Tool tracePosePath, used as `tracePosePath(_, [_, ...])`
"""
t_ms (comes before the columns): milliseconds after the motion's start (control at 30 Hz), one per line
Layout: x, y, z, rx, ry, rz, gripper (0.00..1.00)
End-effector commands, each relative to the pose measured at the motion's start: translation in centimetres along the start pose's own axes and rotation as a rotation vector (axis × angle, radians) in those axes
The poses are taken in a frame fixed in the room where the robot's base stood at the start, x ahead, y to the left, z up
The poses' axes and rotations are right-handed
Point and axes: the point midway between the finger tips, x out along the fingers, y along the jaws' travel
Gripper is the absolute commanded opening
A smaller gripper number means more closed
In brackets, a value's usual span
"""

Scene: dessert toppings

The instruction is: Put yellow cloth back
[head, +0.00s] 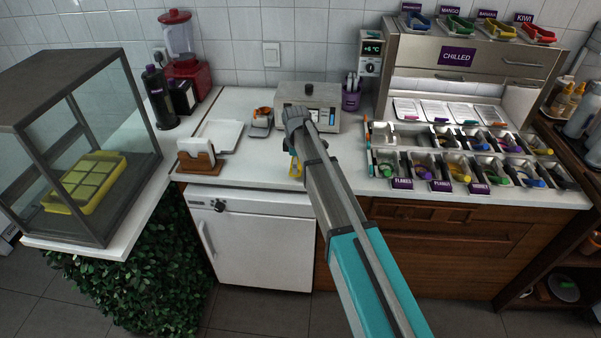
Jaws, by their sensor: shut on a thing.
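My arm reaches over the white counter, and its end hides much of my gripper (297,158).
A wooden holder with a white item (197,155) and an orange-and-grey dispenser (261,122) stand left of my gripper. A silver machine (309,102) is behind. Topping trays (455,158) fill the right. A glass case (85,150) with a yellow tray is far left.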

Motion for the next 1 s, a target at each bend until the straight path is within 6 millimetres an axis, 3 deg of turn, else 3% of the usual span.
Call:
tracePosePath(33, [0.9, 0.0, 0.1, 0.0, 0.0, 0.0, 0.49])
tracePosePath(233, [2.3, 0.0, 0.1, 0.0, 0.0, 0.0, 0.49])
tracePosePath(833, [2.9, 0.0, 0.1, 0.0, 0.0, 0.0, 0.49])
tracePosePath(867, [2.8, 0.0, 0.1, 0.0, 0.0, 0.0, 0.89])
tracePosePath(933, [2.8, 0.0, 0.1, 0.0, 0.0, 0.0, 1.0])
tracePosePath(1000, [2.8, 0.0, 0.1, 0.0, 0.0, 0.0, 1.0])
